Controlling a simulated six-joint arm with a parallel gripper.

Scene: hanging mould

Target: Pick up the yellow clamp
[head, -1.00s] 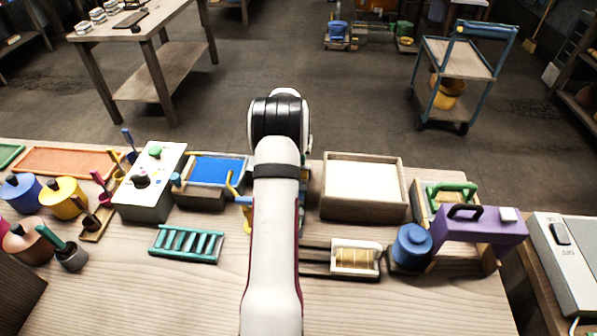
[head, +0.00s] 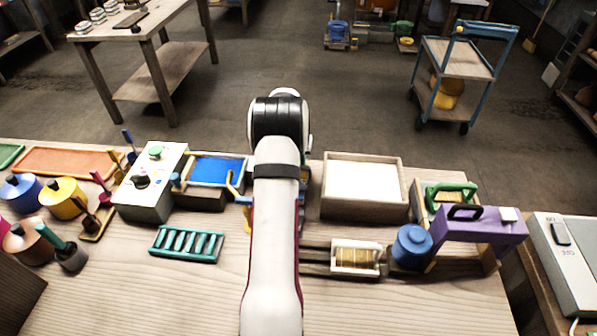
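A bent yellow piece (head: 234,185), possibly part of the yellow clamp, shows just left of my arm, beside the right end of the blue-filled tray. More small yellow and blue parts show below it at the arm's edge. My arm covers the rest, so I cannot tell its full shape. My gripper is hidden behind my own arm, so neither its fingers nor anything in them shows.
Left of my arm are the blue-filled tray (head: 218,169), a control box (head: 145,205) and a green rack (head: 186,243). The front bench is clear.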

